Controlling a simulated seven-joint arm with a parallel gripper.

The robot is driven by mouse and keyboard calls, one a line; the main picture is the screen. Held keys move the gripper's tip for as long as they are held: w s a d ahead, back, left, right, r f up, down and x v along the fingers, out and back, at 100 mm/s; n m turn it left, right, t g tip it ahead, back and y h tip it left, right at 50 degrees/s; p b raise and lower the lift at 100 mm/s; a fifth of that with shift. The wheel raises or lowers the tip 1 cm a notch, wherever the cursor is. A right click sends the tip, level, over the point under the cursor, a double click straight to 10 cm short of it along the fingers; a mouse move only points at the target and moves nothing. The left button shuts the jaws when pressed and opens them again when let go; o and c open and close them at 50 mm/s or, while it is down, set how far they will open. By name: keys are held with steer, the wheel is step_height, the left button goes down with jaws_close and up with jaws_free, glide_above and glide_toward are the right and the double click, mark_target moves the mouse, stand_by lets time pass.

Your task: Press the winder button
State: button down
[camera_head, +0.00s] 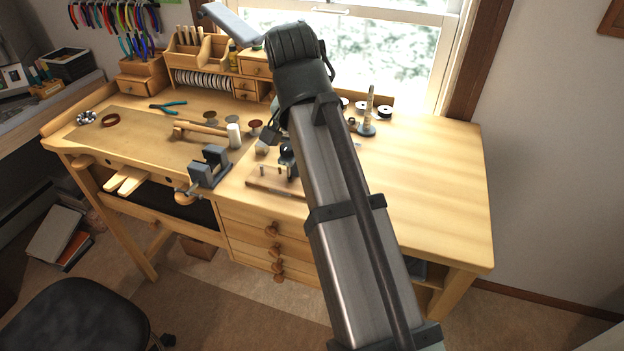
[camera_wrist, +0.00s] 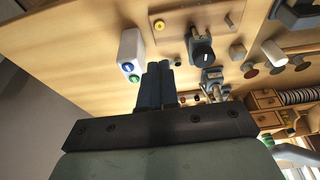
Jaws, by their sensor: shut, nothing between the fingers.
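In the wrist view, a white box (camera_wrist: 131,46) stands on the bench with a blue button (camera_wrist: 127,67) and a green button (camera_wrist: 134,78) on its face. I cannot tell for certain which button is the winder's. My gripper (camera_wrist: 158,68) is shut and empty, its fingertips just right of the blue and green buttons in the picture; contact is not clear. In the head view, the board (camera_head: 272,181) shows left of my arm, which hides the white box.
A grey vise (camera_head: 209,167) stands at the bench's front edge. A mallet (camera_head: 200,130), a white cylinder (camera_head: 234,136) and small round pieces lie near the board. Wooden organizers (camera_head: 190,50) stand at the back. The bench's right side (camera_head: 435,170) is clear.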

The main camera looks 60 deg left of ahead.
steer(key=shift+f, duration=0.1)
steer(key=x, duration=1.2)
steer(key=shift+s+d+f, duration=0.2)
steer(key=shift+s+d, duration=0.05)
steer(key=shift+d, duration=0.05)
steer(key=shift+f, duration=0.75)
